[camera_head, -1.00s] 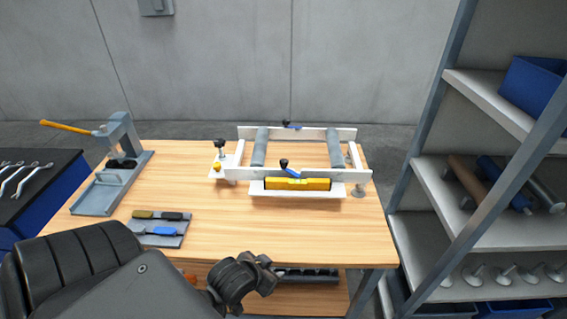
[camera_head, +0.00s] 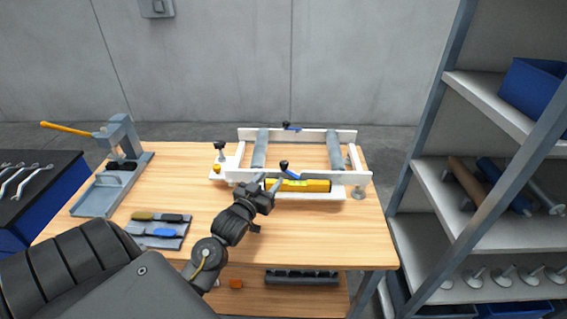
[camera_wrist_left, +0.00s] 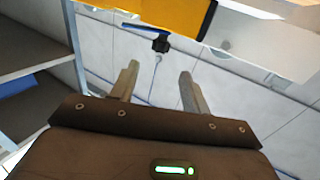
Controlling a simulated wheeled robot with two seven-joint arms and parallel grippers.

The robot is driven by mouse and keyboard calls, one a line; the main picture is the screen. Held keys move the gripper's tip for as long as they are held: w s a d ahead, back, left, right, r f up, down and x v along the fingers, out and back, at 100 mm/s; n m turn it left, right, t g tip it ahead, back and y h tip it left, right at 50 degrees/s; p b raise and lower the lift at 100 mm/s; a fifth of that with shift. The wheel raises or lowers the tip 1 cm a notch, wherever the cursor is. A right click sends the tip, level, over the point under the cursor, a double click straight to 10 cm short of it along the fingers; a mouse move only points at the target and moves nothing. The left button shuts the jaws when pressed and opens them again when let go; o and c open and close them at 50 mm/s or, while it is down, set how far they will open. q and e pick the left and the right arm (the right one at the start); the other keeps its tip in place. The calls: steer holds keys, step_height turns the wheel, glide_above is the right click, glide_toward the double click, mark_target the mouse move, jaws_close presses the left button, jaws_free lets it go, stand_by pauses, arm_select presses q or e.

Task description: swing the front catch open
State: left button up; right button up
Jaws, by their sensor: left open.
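The front catch (camera_head: 290,172) is a blue lever with a black knob on the front rail of a white roller frame (camera_head: 236,175). Its blue lever slants across the rail above a yellow spirit level (camera_head: 310,186). My left gripper (camera_head: 270,183) is open and empty just in front of the rail, left of and below the catch, with no clear contact. In the left wrist view its two fingers (camera_wrist_left: 158,80) are spread apart. There a blue lever with a black knob (camera_wrist_left: 161,44) shows beyond the fingertips, beside the yellow level (camera_wrist_left: 150,15). My right gripper is out of view.
A similar rear catch (camera_head: 288,126) sits on the back rail. Two grey rollers (camera_head: 260,148) span the frame. A lever press (camera_head: 122,150) and a tool tray (camera_head: 160,230) stand at the left. A shelf rack (camera_head: 440,150) rises at the right. The front right tabletop is bare.

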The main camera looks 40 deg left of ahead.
mark_target(282, 165)
arm_select(q)
steer(key=p+x, duration=0.2)
steer(key=x, duration=0.6)
steer(key=shift+w, duration=0.4)
steer(key=shift+w+a+p, duration=0.15)
steer(key=shift+w+p, duration=0.15)
steer(key=shift+w, duration=0.3)
steer(key=shift+c, duration=0.5)
steer(key=c, duration=0.9)
steer(key=shift+o, duration=0.2)
steer(key=shift+a+m+h, duration=0.1)
steer(key=shift+m+h, duration=0.4)
steer(key=shift+h, duration=0.3)
steer(key=shift+m+h, duration=1.1)
steer(key=shift+h, duration=0.6)
steer(key=o, duration=1)
steer(key=shift+c, duration=0.2)
